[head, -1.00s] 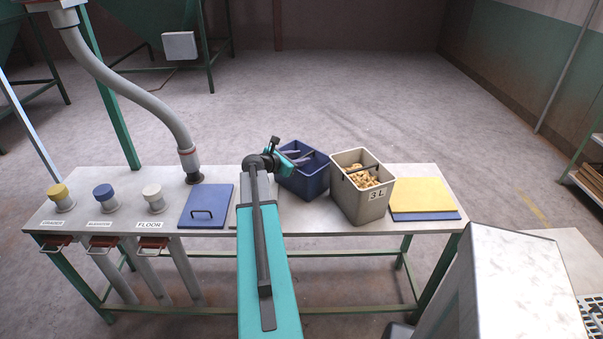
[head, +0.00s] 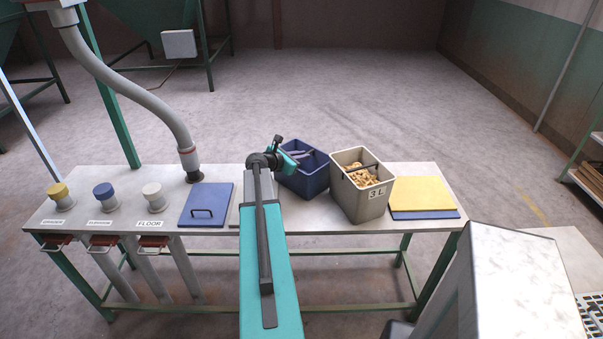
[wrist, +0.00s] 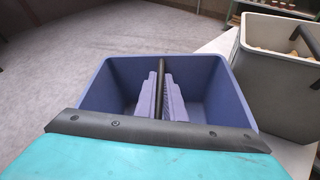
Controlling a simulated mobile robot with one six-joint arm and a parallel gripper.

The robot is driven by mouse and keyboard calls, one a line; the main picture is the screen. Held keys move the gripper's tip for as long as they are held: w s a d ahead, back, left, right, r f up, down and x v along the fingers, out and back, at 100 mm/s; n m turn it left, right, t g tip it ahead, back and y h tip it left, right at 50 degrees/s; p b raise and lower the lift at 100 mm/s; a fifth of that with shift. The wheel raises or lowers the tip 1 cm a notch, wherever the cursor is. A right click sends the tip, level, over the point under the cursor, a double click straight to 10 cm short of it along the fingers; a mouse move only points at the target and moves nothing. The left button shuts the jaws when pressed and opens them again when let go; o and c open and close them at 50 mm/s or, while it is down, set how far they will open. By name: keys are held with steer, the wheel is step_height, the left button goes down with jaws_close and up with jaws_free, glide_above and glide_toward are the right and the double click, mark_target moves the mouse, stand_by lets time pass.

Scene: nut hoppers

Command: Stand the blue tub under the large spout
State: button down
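The blue tub (head: 305,184) stands upright on the table, right of centre, with its mouth open upward and a dark bar handle across it. It fills the middle of the wrist view (wrist: 215,108) and looks empty. My gripper (head: 300,154) reaches into the tub's mouth. Its two lavender fingers (wrist: 163,97) lie on either side of the dark handle and look closed on it. A spout (head: 189,165), the dark lower end of a thick grey hose, hangs over the table to the left. The table under it looks bare.
A beige tub (head: 363,200) marked 3 L, holding nuts, stands close on the right. A blue lid with a handle (head: 205,197) lies just in front of the spout. Yellow and blue boards (head: 422,193) lie farther right. Several capped tubes (head: 104,197) stand at the left.

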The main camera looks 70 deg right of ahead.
steer(key=shift+r, duration=0.1)
stand_by(0.4)
step_height(320, 180, up, 28)
steer(key=b, duration=0.4)
stand_by(0.7)
steer(key=shift+w, duration=0.1)
stand_by(0.6)
